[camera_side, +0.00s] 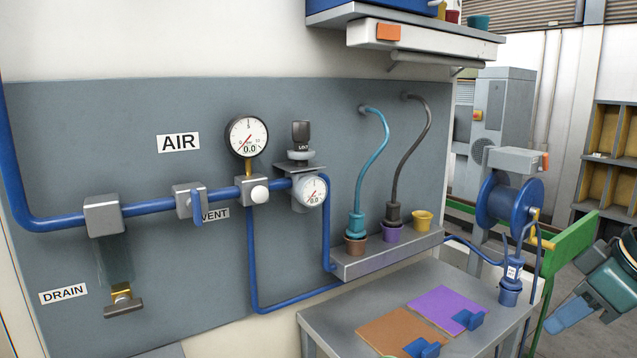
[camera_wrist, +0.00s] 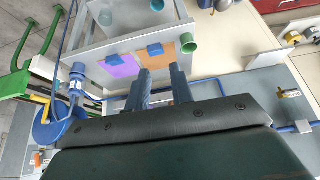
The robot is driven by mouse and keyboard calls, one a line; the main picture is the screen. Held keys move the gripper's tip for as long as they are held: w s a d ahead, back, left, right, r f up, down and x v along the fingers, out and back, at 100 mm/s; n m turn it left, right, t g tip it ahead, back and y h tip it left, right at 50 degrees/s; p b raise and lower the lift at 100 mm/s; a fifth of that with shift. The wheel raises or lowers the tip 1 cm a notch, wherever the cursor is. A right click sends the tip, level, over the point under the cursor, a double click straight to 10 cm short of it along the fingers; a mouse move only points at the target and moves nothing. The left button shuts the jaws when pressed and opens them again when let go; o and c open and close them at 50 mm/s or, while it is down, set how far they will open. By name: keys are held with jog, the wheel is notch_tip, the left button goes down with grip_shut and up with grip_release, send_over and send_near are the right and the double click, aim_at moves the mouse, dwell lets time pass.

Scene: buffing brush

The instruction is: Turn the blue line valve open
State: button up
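The valve (camera_side: 187,201) is a grey block on the blue pipe (camera_side: 150,207), left of the VENT label in the side view. Its short blue lever (camera_side: 197,207) points down, across the pipe. My gripper (camera_side: 570,314) is at the far right of the side view, well away from the valve and partly cut off by the picture edge. In the wrist view its two blue fingers (camera_wrist: 161,82) stand apart with nothing between them, so it is open and empty. I cannot clearly pick out the valve lever in the wrist view.
A gauge (camera_side: 247,137) and a regulator with a second gauge (camera_side: 312,191) sit right of the valve, both reading 0.0. The drain bowl (camera_side: 116,262) hangs to its left. A bench (camera_side: 330,318) with coloured pads, a hose reel (camera_side: 515,200) and a shelf (camera_side: 420,40) stand nearby.

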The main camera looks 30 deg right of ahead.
jog(key=w+a+r+t+y, duration=0.1)
jog(key=w+a+r, duration=0.1)
jog(key=w, duration=0.3)
jog(key=w+a+r+m+t+y, duration=0.1)
jog(key=w+a+r+y, duration=0.1)
jog(key=w+a, duration=0.3)
jog(key=w+a+r+m+t+y, duration=0.1)
jog(key=w+a+y, duration=0.1)
jog(key=w, duration=0.5)
jog(key=shift+a+r, duration=0.4)
jog(key=shift+a, duration=0.25)
grip_shut()
jog(key=w+a+r+m+t+y, duration=0.4)
jog(key=w+a+m+y, duration=0.3)
jog(key=w, duration=0.7)
jog(key=shift+a+r+y, duration=0.3)
jog(key=shift+a+r, duration=0.25)
jog(key=shift+a, duration=0.85)
